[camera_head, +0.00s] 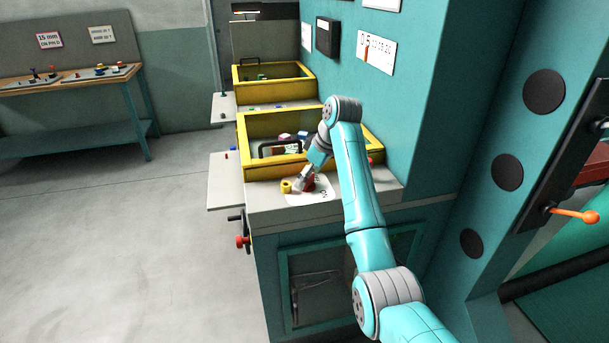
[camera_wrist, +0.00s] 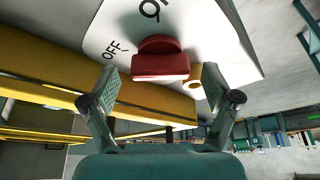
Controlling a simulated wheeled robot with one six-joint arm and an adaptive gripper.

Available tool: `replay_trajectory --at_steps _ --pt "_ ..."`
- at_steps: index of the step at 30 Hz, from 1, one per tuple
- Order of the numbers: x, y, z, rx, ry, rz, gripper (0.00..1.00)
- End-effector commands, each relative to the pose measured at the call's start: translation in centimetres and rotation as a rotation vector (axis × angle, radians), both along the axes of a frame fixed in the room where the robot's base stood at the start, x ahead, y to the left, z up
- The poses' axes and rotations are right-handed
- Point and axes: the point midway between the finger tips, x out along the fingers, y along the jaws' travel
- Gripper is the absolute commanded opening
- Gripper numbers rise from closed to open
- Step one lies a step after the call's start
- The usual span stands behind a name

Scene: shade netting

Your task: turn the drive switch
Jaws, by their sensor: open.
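The drive switch is a red knob with a raised bar (camera_wrist: 160,67) on a white plate (camera_wrist: 110,25) in the wrist view. The plate reads OFF beside the knob, with another partly cut-off label above it. My gripper (camera_wrist: 160,80) is open, with one finger on each side of the red bar and visible gaps at both sides. In the head view, my gripper (camera_head: 306,178) is low over the machine's ledge, at the red switch (camera_head: 310,184) on its white plate (camera_head: 318,197). The gripper partly hides the switch there.
A yellow round part (camera_head: 286,187) sits close beside the switch. A yellow-framed box (camera_head: 262,172) with a black handle stands just behind. A red-knobbed crank (camera_head: 242,241) juts from the machine's left side. An orange lever (camera_head: 575,215) is at the right. The floor at left is clear.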

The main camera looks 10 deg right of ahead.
Motion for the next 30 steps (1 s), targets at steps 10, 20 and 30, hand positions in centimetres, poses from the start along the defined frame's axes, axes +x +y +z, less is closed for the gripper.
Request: replay_trajectory --at_steps 10,20,30 --pt "0.0 -0.02 0.01 0.0 0.0 0.0 0.57" --pt "-0.01 0.01 -0.02 0.0 0.0 -0.006 0.28" --pt "-0.09 0.08 -0.04 0.0 0.0 -0.139 0.28"
